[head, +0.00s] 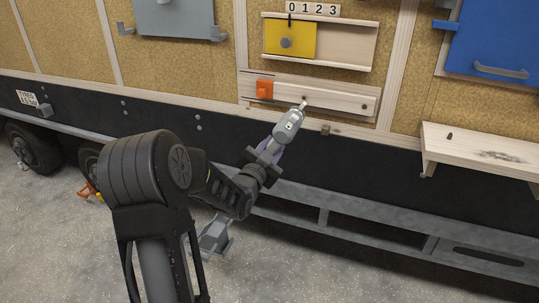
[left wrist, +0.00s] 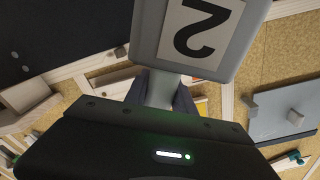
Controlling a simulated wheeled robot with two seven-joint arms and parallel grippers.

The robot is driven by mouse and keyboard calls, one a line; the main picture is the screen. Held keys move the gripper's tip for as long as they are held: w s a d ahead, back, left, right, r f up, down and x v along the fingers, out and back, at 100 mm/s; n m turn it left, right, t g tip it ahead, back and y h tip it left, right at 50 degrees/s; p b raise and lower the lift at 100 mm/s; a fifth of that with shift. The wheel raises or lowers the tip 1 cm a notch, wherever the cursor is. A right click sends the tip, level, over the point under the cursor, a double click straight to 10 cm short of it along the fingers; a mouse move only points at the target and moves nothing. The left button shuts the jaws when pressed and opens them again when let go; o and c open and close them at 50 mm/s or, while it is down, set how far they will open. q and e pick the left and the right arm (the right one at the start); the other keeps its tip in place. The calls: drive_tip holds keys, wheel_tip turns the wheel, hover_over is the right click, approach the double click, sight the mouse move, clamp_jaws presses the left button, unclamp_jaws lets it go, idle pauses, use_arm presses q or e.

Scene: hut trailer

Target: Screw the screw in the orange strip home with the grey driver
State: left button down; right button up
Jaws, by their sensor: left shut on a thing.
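An orange piece (head: 264,90), the only orange part on the wall, sits at the left end of a pale wooden strip (head: 335,96). My left gripper (head: 268,153) is shut on the grey driver (head: 289,126), held tilted up and to the right. The driver's tip points at the pale strip, right of the orange piece; I cannot tell whether it touches. In the left wrist view the driver (left wrist: 190,40) shows a white label with a 2, between the fingers. No screw shows clearly in the orange piece. My right gripper is out of view.
A yellow panel (head: 290,40) with a grey knob sits in a wooden frame above, under a number plate (head: 312,9). A wooden shelf (head: 490,150) with a small dark peg (head: 449,136) stands at the right. A grey step rail (head: 400,235) runs below.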

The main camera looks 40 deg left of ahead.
use_arm(q)
drive_tip(key=shift+s+a+r, duration=0.2)
drive_tip(key=shift+a, duration=0.3)
drive_tip(key=shift+b, duration=0.45)
drive_tip(key=b+x, duration=0.2)
drive_tip(key=x, duration=0.2)
drive_tip(key=shift+w+a, duration=0.2)
drive_tip(key=shift+w, duration=0.45)
drive_tip(key=shift+w+b, duration=0.25)
drive_tip(key=shift+b, duration=0.1)
